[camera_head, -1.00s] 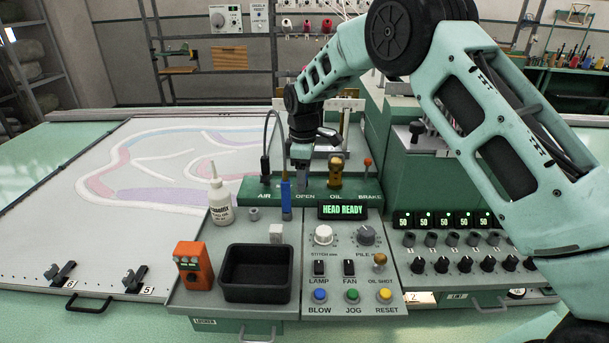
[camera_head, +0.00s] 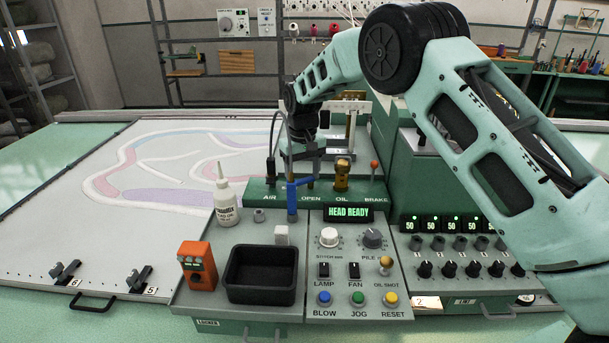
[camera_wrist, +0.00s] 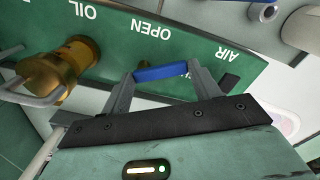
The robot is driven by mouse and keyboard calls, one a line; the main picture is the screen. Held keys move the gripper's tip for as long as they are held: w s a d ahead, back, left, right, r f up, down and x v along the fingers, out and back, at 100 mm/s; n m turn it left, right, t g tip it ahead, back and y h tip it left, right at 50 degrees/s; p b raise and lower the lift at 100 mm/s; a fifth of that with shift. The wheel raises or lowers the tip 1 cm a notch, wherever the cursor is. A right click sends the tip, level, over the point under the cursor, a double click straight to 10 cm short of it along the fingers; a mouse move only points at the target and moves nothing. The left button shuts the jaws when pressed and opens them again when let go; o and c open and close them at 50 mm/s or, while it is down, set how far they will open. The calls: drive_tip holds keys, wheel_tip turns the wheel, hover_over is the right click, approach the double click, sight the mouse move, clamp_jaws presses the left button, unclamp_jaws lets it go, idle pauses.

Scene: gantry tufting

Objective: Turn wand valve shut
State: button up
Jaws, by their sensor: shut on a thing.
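The wand valve has a blue post with a blue lever (camera_head: 292,198) in front of the green label strip, between AIR and OPEN. In the head view the lever's top bends right, toward the OPEN label. My gripper (camera_head: 310,168) reaches down over the strip from behind and is shut on the lever. In the wrist view the blue lever bar (camera_wrist: 160,72) lies between the two fingertips (camera_wrist: 159,74), crosswise above the green strip. Much of the lever's top is hidden by my gripper in the head view.
A brass OIL fitting (camera_head: 341,176) stands close right of my gripper, with the red-tipped BRAKE lever (camera_head: 374,166) beyond. A black hose (camera_head: 271,160) rises at left. A white bottle (camera_head: 226,201), black bin (camera_head: 262,275) and orange box (camera_head: 197,266) stand on the console.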

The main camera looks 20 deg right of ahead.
drive_tip(key=m, duration=0.3)
drive_tip(key=w+m, duration=0.1)
drive_tip(key=m, duration=0.1)
drive_tip(key=shift+w+r+m, duration=0.15)
drive_tip(key=shift+m, duration=0.25)
idle(0.4)
drive_tip(key=o, duration=1)
wheel_tip(320, 180, up, 17)
drive_tip(key=b, duration=0.2)
drive_tip(key=shift+r+b, duration=0.15)
drive_tip(key=shift+b, duration=0.25)
